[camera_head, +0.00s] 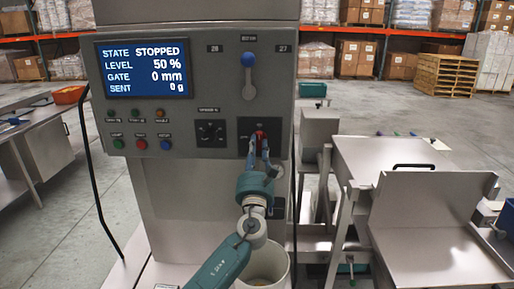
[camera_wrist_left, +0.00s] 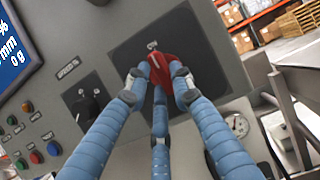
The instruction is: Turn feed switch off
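The feed switch looks to be the red rotary handle (camera_head: 261,136) on a black plate at the lower right of the grey control panel (camera_head: 190,40). My left gripper (camera_head: 260,148) is at the handle. In the wrist view its blue fingers (camera_wrist_left: 158,80) lie on both sides of the red handle and appear to touch it, with a third finger below. The screen (camera_head: 147,68) reads STOPPED, level 50 %, gate 0 mm, sent 0 g. My right gripper is not in view.
A black selector knob (camera_head: 210,132) is left of the handle, and a blue-knobbed lever (camera_head: 248,75) is above it. Several coloured buttons sit under the screen. A white bucket (camera_head: 265,268) stands below my arm. A metal hopper table (camera_head: 405,160) is at the right.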

